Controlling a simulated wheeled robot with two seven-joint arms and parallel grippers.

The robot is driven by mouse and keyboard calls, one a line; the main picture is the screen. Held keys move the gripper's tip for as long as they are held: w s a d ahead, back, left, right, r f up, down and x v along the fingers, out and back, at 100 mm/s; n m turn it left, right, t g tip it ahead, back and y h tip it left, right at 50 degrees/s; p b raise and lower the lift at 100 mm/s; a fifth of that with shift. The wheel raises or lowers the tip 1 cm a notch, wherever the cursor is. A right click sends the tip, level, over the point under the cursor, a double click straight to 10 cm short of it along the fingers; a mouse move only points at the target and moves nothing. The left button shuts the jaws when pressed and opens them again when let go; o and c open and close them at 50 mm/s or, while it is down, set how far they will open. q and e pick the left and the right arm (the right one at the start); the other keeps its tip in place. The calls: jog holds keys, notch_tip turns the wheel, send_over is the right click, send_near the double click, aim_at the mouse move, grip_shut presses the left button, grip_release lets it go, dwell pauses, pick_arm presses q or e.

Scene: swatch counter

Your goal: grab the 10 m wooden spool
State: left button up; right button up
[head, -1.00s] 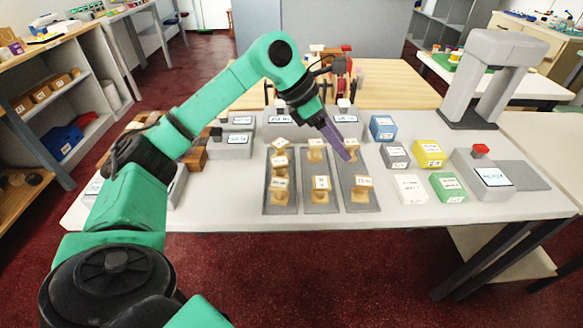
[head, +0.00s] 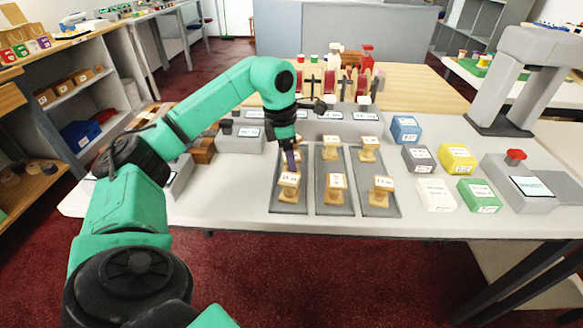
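Small wooden spools with white labels stand on three grey trays on the light counter. The left tray (head: 278,208) has a front spool (head: 289,188); its rear part is partly hidden by my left gripper. The middle tray holds a rear spool (head: 331,148) and a front spool (head: 336,188). The right tray holds a rear spool (head: 369,149) and a front spool (head: 381,190). The labels are too small to read surely, so I cannot tell which is 10 m. My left gripper (head: 291,160) points down over the left tray, just behind its front spool; its opening and any contact are unclear.
Blue (head: 405,129), grey (head: 418,158), yellow (head: 457,157), white (head: 435,194) and green (head: 479,195) boxes stand right of the trays. A device with a red button (head: 515,156) is further right. Ribbon reels (head: 340,80) stand behind. The counter's front strip is clear.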

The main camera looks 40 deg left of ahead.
pick_arm(q)
jog(key=shift+f, duration=0.3)
grip_shut()
jog(key=shift+r, duration=0.15)
